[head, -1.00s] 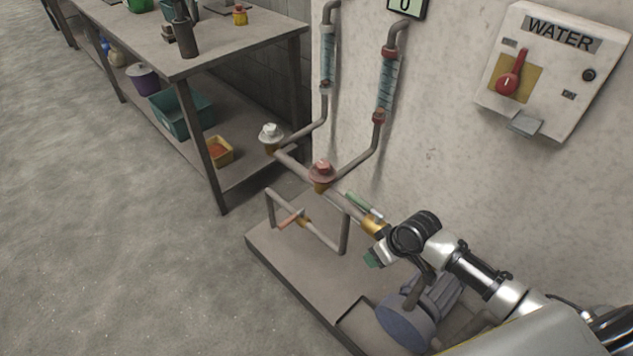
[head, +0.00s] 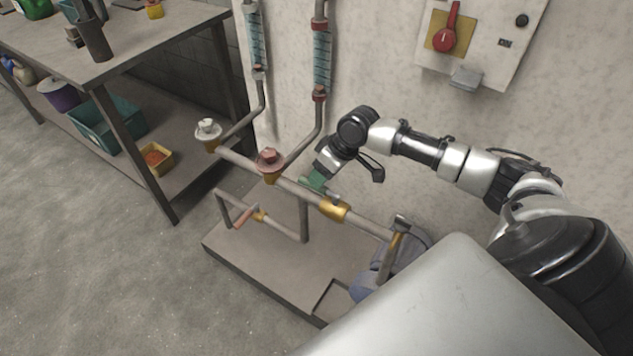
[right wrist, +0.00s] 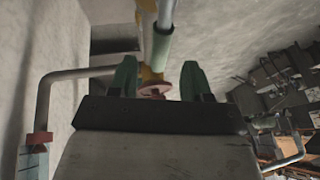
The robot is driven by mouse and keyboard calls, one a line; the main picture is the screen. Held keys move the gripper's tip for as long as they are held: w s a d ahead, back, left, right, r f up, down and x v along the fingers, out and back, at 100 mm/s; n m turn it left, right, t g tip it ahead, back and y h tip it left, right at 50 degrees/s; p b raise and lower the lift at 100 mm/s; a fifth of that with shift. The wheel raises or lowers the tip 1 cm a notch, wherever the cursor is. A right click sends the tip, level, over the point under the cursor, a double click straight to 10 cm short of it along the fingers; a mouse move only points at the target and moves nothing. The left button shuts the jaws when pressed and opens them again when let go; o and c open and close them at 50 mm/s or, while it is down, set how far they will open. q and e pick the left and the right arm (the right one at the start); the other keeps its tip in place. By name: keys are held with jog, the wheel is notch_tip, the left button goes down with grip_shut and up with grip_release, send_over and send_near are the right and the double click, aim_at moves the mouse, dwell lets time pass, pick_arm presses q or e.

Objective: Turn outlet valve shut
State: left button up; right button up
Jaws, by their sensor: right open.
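A brass valve body (head: 334,209) sits on the grey pipe above the pump base in the head view. Its lever runs roughly along the pipe on the wall side, and the gripper hides part of it. My right gripper (head: 312,184), with green fingers, is over the lever's end. In the right wrist view, the pale green lever sleeve (right wrist: 163,47) shows in line with the gap between the open fingers (right wrist: 160,80). I cannot tell whether they touch it. My left gripper is not in view.
A red-capped valve (head: 269,161) and a white-capped valve (head: 207,132) stand further left on the pipes. An orange-handled valve (head: 244,217) sits on the lower loop. The wall is close behind my right arm. A workbench (head: 150,45) stands at left; the floor before it is clear.

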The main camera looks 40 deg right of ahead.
jog(key=shift+x, duration=1.8)
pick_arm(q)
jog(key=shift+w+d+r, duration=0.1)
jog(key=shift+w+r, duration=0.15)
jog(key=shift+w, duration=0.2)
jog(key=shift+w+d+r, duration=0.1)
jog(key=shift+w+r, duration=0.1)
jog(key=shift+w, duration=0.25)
pick_arm(e)
grip_shut()
